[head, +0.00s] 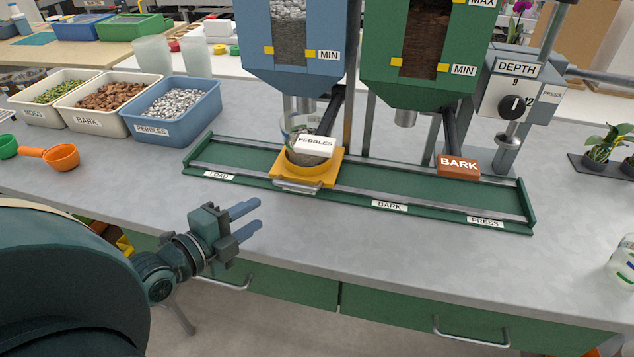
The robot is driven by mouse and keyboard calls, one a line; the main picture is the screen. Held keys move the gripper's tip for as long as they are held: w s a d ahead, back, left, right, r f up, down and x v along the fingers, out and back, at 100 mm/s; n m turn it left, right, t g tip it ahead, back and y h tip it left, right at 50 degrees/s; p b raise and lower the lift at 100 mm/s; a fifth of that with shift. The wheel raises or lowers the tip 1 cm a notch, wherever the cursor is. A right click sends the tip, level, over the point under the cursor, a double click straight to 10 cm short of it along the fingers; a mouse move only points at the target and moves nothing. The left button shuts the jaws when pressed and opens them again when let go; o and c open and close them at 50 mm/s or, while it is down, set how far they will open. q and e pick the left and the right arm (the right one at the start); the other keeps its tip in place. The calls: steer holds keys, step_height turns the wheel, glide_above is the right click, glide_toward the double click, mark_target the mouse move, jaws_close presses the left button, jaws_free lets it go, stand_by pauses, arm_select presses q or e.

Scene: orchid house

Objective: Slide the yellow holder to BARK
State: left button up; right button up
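The yellow holder (325,173) sits on the green track (375,179), between the LOAD label (219,175) and the BARK label (389,206). It is below the blue hopper (297,45). A clear cup (291,129) with dark contents stands in the holder, partly hidden by the white PEBBLES lever block (315,145). My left gripper (253,217) is open and empty, in front of the track and apart from the holder, to its lower left. My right gripper is not in view.
The green hopper (418,50) and orange BARK lever block (458,165) stand right of the holder. The DEPTH dial (512,105) is further right. MOSS, BARK and PEBBLES bins (176,127) and an orange scoop (61,156) are left. The counter before the track is clear.

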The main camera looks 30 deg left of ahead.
mark_target(292, 187)
arm_select(q)
steer(key=shift+w+r+m, duration=0.3)
steer(key=shift+w+r, duration=0.05)
steer(key=shift+w, duration=0.25)
steer(key=p+x, duration=0.1)
steer(key=x, duration=1.1)
steer(key=shift+w+d, duration=0.1)
steer(key=shift+d, duration=0.05)
steer(key=shift+f, duration=0.1)
jaws_close()
